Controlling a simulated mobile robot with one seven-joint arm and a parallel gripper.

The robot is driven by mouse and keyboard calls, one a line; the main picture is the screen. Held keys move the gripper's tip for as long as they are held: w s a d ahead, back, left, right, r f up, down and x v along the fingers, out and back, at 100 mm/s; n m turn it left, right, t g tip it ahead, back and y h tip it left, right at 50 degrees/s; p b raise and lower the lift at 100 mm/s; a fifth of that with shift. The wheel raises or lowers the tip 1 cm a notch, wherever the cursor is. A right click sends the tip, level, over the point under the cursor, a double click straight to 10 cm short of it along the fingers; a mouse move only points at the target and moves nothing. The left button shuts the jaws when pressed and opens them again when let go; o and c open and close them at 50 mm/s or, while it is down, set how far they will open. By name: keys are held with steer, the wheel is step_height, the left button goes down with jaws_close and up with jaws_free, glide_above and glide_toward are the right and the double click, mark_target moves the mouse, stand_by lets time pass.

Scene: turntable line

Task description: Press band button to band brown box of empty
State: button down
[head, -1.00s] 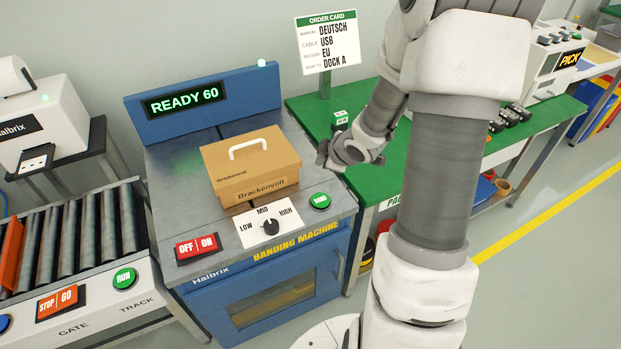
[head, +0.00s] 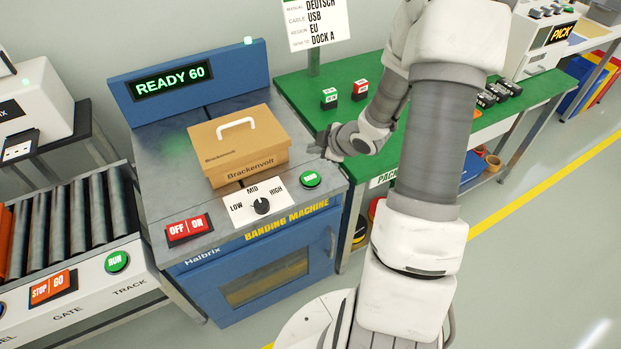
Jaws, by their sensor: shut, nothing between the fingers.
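The brown box (head: 236,148), marked Brackenvolt and with a white handle, sits closed on the steel top of the blue banding machine (head: 262,262). No band shows around it. The machine's display (head: 172,79) reads READY 60. The green round band button (head: 311,179) is at the right front of the top; its label is too small to read. The dial (head: 261,206) points near MID. The OFF/ON switch (head: 190,229) is at the left front. My gripper (head: 323,148) is shut and empty, beyond the green button and right of the box, apart from both.
A green packing table (head: 440,135) stands to the right with small red-and-white and green-and-white blocks (head: 344,94). The order card (head: 315,22) stands behind. A roller track (head: 75,235) with RUN and STOP/GO buttons is at the left.

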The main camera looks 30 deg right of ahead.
mark_target(314, 180)
steer(key=shift+f+b, duration=3.55)
steer(key=shift+f, duration=0.55)
steer(key=shift+f+b, duration=0.4)
steer(key=shift+f+b, duration=0.4)
steer(key=shift+f, duration=0.15)
steer(key=shift+r, duration=0.1)
steer(key=shift+r+p, duration=0.85)
steer(key=shift+p, duration=0.05)
steer(key=shift+r, duration=0.15)
step_height(314, 180, up, 5)
steer(key=p, duration=0.4)
steer(key=shift+p, duration=0.35)
